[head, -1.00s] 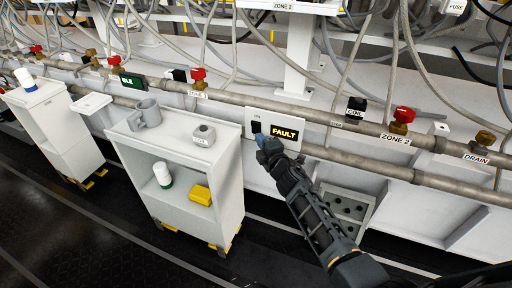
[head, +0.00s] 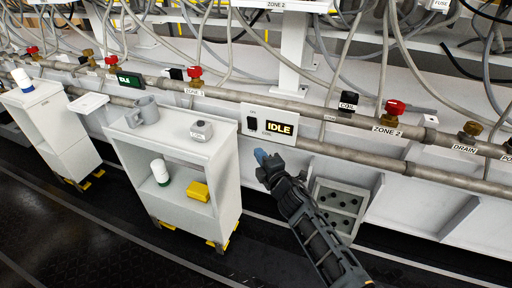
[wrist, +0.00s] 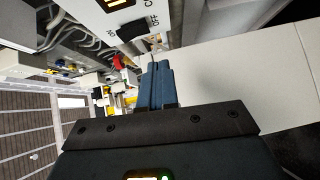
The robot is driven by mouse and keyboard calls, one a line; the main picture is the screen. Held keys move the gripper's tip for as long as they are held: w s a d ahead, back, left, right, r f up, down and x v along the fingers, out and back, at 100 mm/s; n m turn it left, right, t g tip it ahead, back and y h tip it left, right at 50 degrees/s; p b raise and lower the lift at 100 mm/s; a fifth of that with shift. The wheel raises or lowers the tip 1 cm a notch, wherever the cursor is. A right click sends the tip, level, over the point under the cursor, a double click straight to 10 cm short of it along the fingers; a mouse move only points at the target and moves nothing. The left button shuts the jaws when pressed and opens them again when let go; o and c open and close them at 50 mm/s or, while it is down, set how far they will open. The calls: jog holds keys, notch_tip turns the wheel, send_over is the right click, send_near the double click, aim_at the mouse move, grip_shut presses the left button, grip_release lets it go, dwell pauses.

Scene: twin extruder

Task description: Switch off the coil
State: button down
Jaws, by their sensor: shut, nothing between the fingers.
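A white panel (head: 283,136) on the machine's front carries a black rocker switch (head: 252,123) and a display (head: 280,128) reading IDLE in yellow. In the wrist view the rocker switch (wrist: 132,30) sits near the top edge between ON and OFF labels; part of the panel is cut off. I cannot tell which way the rocker is tipped. My gripper (head: 262,156), with blue fingers, is shut and empty, below the panel and apart from it. A black part labelled COIL (head: 348,101) is on the upper pipe.
Pipes with red valves (head: 394,108) run along the machine. A grey holed block (head: 338,207) stands right of my arm.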

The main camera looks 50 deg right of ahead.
jog(key=shift+f+v, duration=0.15)
jog(key=shift+v, duration=0.95)
jog(key=shift+f+v, duration=0.15)
jog(key=shift+v, duration=0.95)
jog(key=s+a+m+y, duration=0.4)
jog(key=s+a+m, duration=0.1)
jog(key=s+a, duration=1.2)
jog(key=s+a+r+m+y, duration=0.1)
jog(key=s+a+r+m, duration=0.2)
jog(key=s+r, duration=0.3)
jog(key=s+a+r+m+y, duration=0.2)
jog(key=s+a+r, duration=0.15)
jog(key=s, duration=0.55)
jog(key=s+r+m+g+p, duration=0.1)
jog(key=s+r+m+p, duration=0.1)
jog(key=r+p, duration=1.6)
notch_tip(320, 180, up, 6)
jog(key=shift+s+a+f, duration=0.1)
jog(key=shift+s+a, duration=0.25)
jog(key=shift+s, duration=0.2)
